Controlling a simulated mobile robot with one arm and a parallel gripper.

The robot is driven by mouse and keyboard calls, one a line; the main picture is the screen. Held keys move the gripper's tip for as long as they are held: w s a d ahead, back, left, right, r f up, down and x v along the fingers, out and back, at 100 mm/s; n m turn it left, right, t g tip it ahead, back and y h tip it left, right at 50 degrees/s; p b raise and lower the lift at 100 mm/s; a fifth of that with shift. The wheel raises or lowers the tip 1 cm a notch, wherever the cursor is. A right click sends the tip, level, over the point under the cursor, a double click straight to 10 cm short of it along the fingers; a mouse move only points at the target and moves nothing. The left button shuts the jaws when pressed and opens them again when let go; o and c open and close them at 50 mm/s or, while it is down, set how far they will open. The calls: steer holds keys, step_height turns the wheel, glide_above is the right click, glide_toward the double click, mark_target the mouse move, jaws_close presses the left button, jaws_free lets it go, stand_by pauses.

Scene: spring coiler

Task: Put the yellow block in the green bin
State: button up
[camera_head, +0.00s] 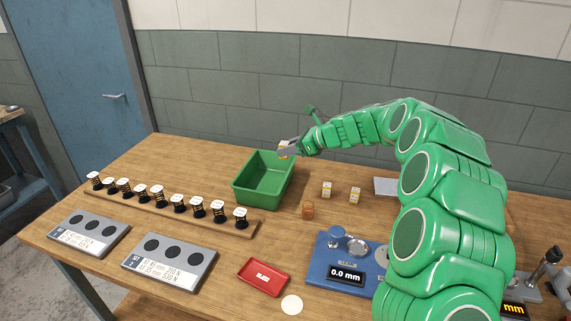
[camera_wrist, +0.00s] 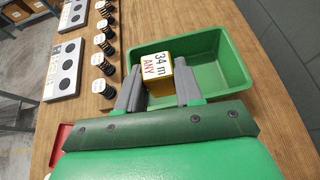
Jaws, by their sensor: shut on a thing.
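My gripper (camera_head: 288,150) is shut on a yellow block (camera_wrist: 157,76) with a white label. In the wrist view the block sits between the two grey fingers, and the label reads "34 m ANY". In the head view the block (camera_head: 284,152) is small and partly covered by the fingers. The green bin (camera_head: 240,190) stands on the wooden table, open at the top. The block is held above the bin's far right part in the head view, higher than the rim. In the wrist view the bin (camera_wrist: 232,62) lies behind the block, and its visible inside is empty.
Two yellow-and-white blocks (camera_head: 326,189) (camera_head: 355,195) and a copper-coloured coil (camera_head: 308,211) stand right of the bin. A rack of springs (camera_head: 170,207) runs left. A red tray (camera_head: 263,277) and a blue gauge (camera_head: 345,262) are in front.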

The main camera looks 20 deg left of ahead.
steer(key=shift+w+a+f, duration=0.35)
steer(key=shift+w+f, duration=0.35)
steer(key=shift+f, duration=0.8)
steer(key=shift+w+a+f, duration=0.4)
steer(key=shift+w+f, duration=0.35)
steer(key=shift+f, duration=0.75)
steer(key=shift+w+a+f, duration=0.35)
steer(key=shift+w+f, duration=0.35)
steer(key=shift+f, duration=0.8)
steer(key=shift+f, duration=0.2)
steer(key=o, duration=1)
steer(key=shift+r, duration=0.1)
steer(key=shift+r, duration=0.2)
steer(key=v, duration=1.2)
steer(key=shift+f, duration=0.1)
